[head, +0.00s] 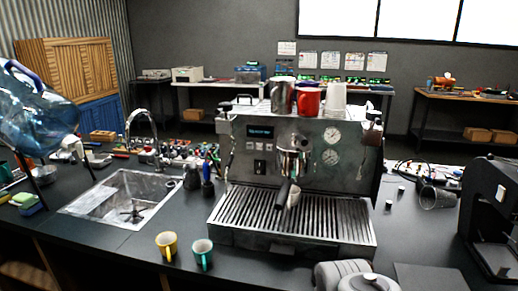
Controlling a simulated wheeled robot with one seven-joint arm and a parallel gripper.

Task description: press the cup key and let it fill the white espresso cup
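The espresso machine (345,185) stands on the dark counter, its front facing me. A small white cup (293,199) is on the slatted drip tray (330,218), partly hidden behind the black portafilter handle (282,195). I cannot see into the cup, and no coffee stream is discernible. A lit blue display (261,131) is at the upper left of the machine's front. My gripper is not in view; only grey-white rounded parts of my arm show at the bottom edge.
A sink (125,200) is farther left. A black machine (490,220) stands at right. A metal jug, red cup and white cups sit on top of the espresso machine.

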